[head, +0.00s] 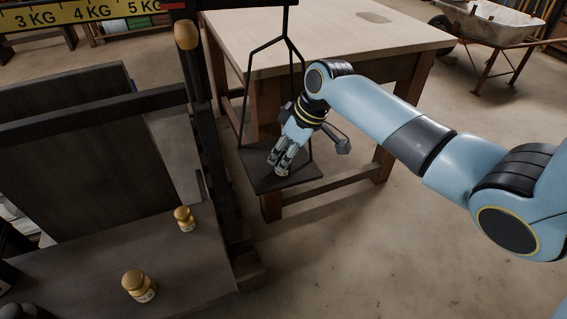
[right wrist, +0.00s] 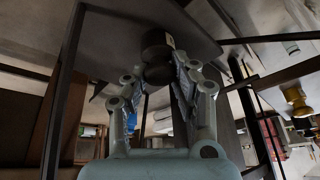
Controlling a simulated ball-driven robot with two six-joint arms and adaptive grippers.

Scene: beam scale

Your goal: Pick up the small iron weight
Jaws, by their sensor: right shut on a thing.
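The small iron weight (right wrist: 157,42) is a dark, round piece with a pale label at its side. In the right wrist view it sits between the fingertips of my right gripper (right wrist: 156,78), which is shut on it. In the head view my right gripper (head: 281,164) points down over the dark hanging pan (head: 262,181) of the scale. The weight is mostly hidden by the fingers there. The pan also shows close behind the weight in the right wrist view (right wrist: 110,38); whether the weight touches it I cannot tell. My left gripper is not in view.
Dark rods (head: 246,95) hang the pan and rise around my right gripper. Two brass weights (head: 184,219) (head: 138,287) stand on the dark platform (head: 85,262) at left. A wooden table (head: 330,32) stands behind the pan. Open floor lies at lower right.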

